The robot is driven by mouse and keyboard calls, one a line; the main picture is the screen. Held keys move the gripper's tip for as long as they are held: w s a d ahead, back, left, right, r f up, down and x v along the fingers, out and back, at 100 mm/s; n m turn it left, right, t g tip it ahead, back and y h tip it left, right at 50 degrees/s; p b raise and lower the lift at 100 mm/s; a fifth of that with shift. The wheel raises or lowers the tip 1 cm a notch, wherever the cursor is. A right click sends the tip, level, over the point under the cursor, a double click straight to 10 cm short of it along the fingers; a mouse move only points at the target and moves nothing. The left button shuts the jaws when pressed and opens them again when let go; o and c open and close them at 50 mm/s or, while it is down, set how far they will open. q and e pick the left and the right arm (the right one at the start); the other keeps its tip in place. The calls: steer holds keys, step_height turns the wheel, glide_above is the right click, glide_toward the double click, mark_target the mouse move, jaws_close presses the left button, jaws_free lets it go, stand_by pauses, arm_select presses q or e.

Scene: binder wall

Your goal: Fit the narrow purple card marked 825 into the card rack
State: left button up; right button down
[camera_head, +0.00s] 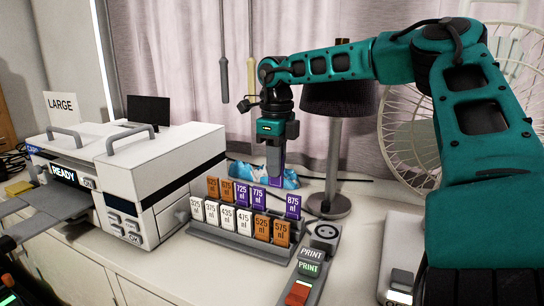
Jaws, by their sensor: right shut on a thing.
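My right gripper (273,170) points down over the right part of the card rack, its fingers shut. A narrow purple strip (283,158) shows beside the fingers. It looks like the held card; the fingers hide most of it and I cannot read its mark. The grey card rack (225,238) stands on the counter with two stepped rows. In the back row, orange cards and the purple cards 725 (241,195) and 775 (258,198) stand left of a gap, with purple 875 (293,207) to its right. I cannot tell whether the held card touches the rack.
A white printer (180,160) reading READY stands left of the rack. A print button panel (310,265) lies close at the right front. A lamp (335,150), a blue and white packet (240,170) and a fan (410,125) stand behind. White and orange cards (228,215) fill the front row.

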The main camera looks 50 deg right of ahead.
mark_target(276, 187)
steer(key=shift+f+b, duration=1.9)
steer(key=shift+f, duration=1)
steer(key=shift+f+b, duration=0.55)
steer(key=shift+f, duration=0.15)
steer(key=shift+f+b, duration=0.75)
steer(key=shift+f, duration=0.3)
steer(key=c, duration=1.1)
jaws_free()
steer(key=shift+o, duration=0.2)
